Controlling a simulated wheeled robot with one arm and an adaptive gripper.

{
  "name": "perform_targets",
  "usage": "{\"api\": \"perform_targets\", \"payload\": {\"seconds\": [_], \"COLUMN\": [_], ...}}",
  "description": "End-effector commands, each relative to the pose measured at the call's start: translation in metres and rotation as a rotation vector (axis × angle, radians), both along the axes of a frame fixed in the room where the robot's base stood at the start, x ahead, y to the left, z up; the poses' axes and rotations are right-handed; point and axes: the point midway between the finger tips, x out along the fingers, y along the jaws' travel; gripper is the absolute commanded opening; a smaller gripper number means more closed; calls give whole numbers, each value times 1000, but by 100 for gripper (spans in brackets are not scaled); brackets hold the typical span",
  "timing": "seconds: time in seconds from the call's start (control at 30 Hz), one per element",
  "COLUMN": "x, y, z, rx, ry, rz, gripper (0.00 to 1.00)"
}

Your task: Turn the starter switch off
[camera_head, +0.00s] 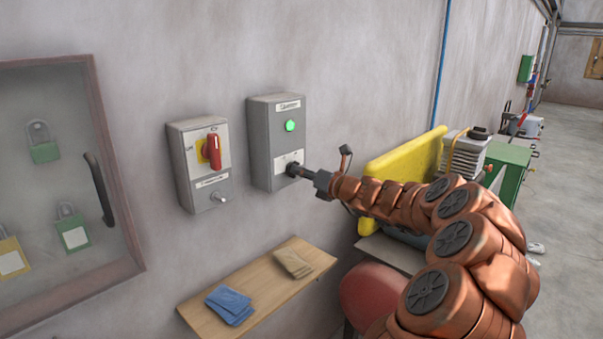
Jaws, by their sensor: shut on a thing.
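The grey starter box (260,150) is on the wall, with a label at its top that seems to read "Starter". A green lamp (290,126) glows on its front. My gripper (297,170) reaches in from the right and is at the lower front of the box, over a small white plate. It is shut on the starter switch there. The fingertips hide the switch, so I cannot tell its position.
Left of it is a grey box (179,165) with a red rotary handle (214,151), upright on yellow. A glass-front cabinet (118,215) holds padlocks. Below, a wooden shelf (262,292) carries blue and tan cloths. A yellow guard (400,160) stands behind my arm.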

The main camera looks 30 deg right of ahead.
Motion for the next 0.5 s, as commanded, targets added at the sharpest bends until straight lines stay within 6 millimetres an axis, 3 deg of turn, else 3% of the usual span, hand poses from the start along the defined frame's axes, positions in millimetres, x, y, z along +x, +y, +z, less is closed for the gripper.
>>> {"api": "perform_targets", "payload": {"seconds": [0.27, 0.5], "x": [0, 0], "y": [0, 0], "z": [-1, -3], "rx": [-35, -166], "ry": [-9, -39], "rz": [1, -1], "gripper": [0, 0]}}
